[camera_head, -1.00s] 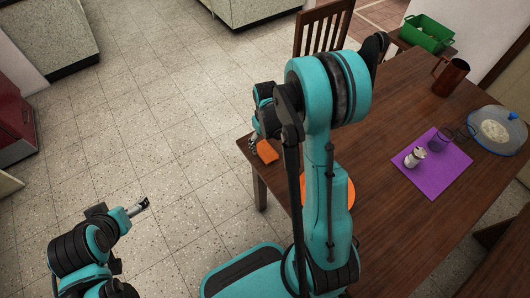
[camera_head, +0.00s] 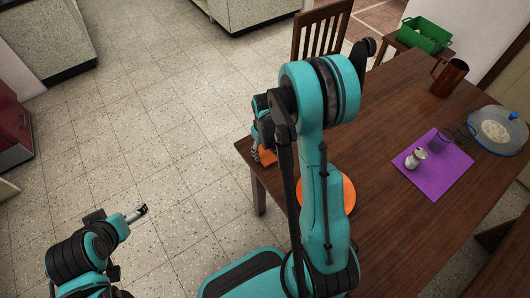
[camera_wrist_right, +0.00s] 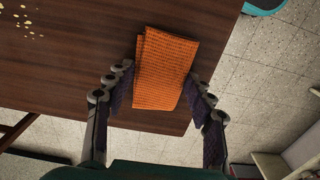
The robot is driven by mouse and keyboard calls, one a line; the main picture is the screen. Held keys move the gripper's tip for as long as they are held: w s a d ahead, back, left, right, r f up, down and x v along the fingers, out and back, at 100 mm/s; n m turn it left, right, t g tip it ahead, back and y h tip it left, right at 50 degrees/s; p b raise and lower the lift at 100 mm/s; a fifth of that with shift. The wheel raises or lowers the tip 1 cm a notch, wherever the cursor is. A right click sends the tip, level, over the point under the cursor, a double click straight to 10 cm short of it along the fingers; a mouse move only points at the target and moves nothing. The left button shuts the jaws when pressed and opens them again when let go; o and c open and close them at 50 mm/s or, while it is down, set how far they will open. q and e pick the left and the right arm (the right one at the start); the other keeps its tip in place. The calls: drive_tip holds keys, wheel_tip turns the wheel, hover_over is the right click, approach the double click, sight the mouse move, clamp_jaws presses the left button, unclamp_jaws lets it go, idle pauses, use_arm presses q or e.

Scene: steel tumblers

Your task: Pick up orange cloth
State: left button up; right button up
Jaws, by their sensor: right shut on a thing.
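The orange cloth (camera_wrist_right: 165,70) is a folded, textured rectangle at the table's edge in the right wrist view. In the head view only a small part of the orange cloth (camera_head: 268,157) shows at the table's left corner, the rest behind my right arm. My right gripper (camera_wrist_right: 159,76) has one finger at each long side of the cloth and is shut on it. I cannot tell whether the cloth is clear of the table. My left gripper (camera_head: 140,210) is over the floor, away from the table, with nothing visible in it; its jaw state is unclear.
The wooden table (camera_head: 390,225) bears an orange disc (camera_head: 345,190) partly behind my arm, a purple mat (camera_head: 440,177) with a shaker (camera_head: 415,158) and cup, a brown pitcher (camera_head: 449,77) and a lidded bowl (camera_head: 497,133). A chair (camera_head: 320,35) stands behind. Pale crumbs (camera_wrist_right: 28,18) lie on the tabletop.

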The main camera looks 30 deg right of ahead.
sight(267, 153)
drive_tip(key=shift+r+p, duration=0.3)
drive_tip(key=shift+r, duration=0.2)
drive_tip(key=r, duration=0.1)
drive_tip(key=r+p, duration=0.2)
drive_tip(key=r, duration=0.1)
drive_tip(key=shift+s+d, duration=0.15)
drive_tip(key=shift+s, duration=0.2)
drive_tip(key=s+d+r+p, duration=0.3)
drive_tip(key=s+r, duration=0.3)
drive_tip(key=s, duration=0.4)
drive_tip(key=shift+s, duration=0.25)
drive_tip(key=shift+d, duration=0.1)
